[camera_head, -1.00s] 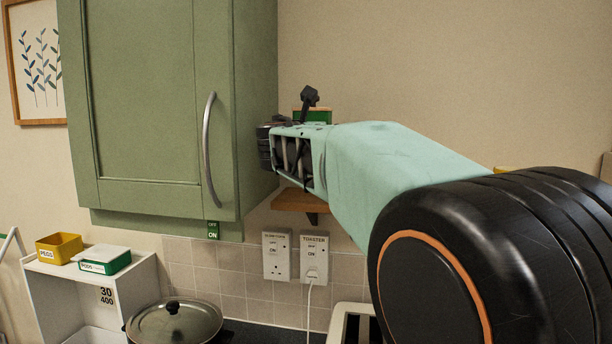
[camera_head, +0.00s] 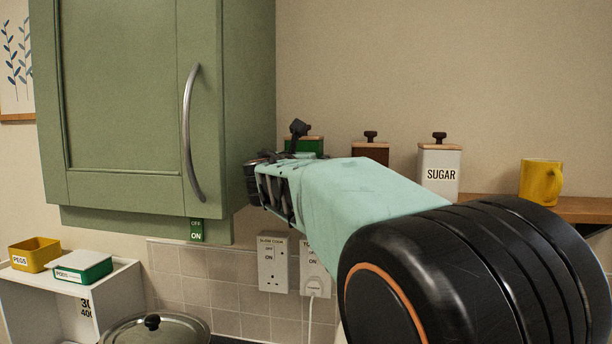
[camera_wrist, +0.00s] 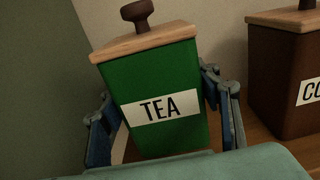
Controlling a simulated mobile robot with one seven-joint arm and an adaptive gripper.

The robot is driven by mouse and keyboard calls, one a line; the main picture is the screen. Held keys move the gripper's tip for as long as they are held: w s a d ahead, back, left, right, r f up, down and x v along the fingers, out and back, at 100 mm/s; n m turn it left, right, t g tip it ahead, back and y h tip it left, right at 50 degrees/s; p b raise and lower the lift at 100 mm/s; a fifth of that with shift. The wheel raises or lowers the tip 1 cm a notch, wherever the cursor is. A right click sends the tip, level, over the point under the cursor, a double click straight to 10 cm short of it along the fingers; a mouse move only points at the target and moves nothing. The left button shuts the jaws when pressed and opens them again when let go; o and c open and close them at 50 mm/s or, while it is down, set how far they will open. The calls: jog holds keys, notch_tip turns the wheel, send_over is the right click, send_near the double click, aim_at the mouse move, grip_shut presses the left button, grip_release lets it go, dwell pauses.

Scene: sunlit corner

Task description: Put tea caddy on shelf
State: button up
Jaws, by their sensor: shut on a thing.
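The tea caddy (camera_wrist: 160,108) is a green box with a white TEA label, a pale wooden lid and a dark knob. My gripper (camera_wrist: 156,88) is shut on it, with one finger at each side. The caddy looks tilted in the wrist view. In the head view only the top of the caddy (camera_head: 308,145) shows above my arm, which hides most of the gripper. The wooden shelf (camera_head: 588,208) runs along the wall at the right. Its board (camera_wrist: 254,148) also shows beside the caddy in the wrist view. I cannot tell whether the caddy's base touches it.
A brown canister (camera_head: 372,152) stands right of the caddy, then a white SUGAR canister (camera_head: 438,172) and a yellow mug (camera_head: 540,182). A green wall cabinet (camera_head: 135,100) stands close on the left. Sockets (camera_head: 272,262) and a lidded pan (camera_head: 155,330) are below.

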jog(key=shift+s+f+b, duration=0.15)
jog(key=shift+f+b, duration=0.15)
jog(key=shift+f, duration=0.25)
jog(key=shift+s, duration=0.15)
jog(key=shift+f, duration=0.1)
jog(key=o, duration=1.7)
jog(key=shift+o, duration=0.2)
